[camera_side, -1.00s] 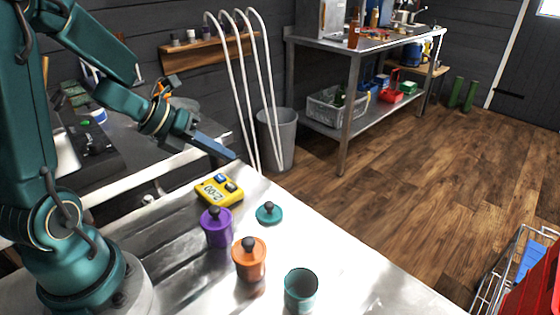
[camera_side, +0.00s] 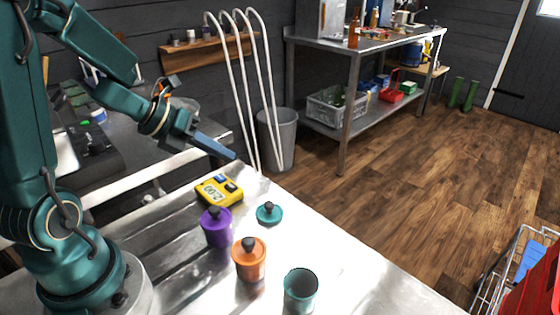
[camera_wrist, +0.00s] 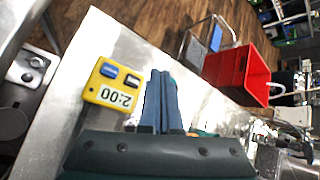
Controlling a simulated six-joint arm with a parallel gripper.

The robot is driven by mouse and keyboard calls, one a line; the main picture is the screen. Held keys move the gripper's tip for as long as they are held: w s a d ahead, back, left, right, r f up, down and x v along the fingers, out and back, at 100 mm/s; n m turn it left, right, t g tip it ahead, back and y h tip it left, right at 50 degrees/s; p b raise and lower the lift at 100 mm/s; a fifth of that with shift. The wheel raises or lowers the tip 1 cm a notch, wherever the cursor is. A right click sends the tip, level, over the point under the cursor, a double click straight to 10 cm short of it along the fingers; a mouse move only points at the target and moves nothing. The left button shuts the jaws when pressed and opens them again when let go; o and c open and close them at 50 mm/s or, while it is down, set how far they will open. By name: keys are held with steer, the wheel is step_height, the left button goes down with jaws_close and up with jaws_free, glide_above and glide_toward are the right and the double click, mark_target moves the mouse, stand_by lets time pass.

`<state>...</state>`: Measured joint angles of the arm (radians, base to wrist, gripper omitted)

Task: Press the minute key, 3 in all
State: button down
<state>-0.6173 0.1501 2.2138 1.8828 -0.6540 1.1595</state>
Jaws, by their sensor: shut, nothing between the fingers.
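The yellow timer (camera_side: 219,191) lies on the pale bench top, with a display reading 2:00. It has a blue key (camera_side: 220,178) and a dark key (camera_side: 231,187); which one is the minute key I cannot read. In the wrist view the timer (camera_wrist: 112,86) is left of my fingers, its display upside down, with the blue key (camera_wrist: 109,70) and dark key (camera_wrist: 132,80) beyond it. My gripper (camera_side: 233,157) is shut and empty, its blue fingers above the bench and apart from the timer. The shut fingertips (camera_wrist: 161,73) also show in the wrist view.
A purple lidded jar (camera_side: 216,228), an orange lidded jar (camera_side: 249,260), a teal lid (camera_side: 269,213) and an open teal cup (camera_side: 300,291) stand near the timer. The bench's far edge is close behind the timer. A grey bin (camera_side: 277,137) stands on the floor beyond.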

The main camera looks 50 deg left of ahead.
mark_target(231, 187)
stand_by(0.6)
step_height(231, 187, up, 4)
steer(key=shift+f, duration=0.1)
stand_by(0.5)
steer(key=shift+f, duration=4.4)
steer(key=shift+f, duration=0.4)
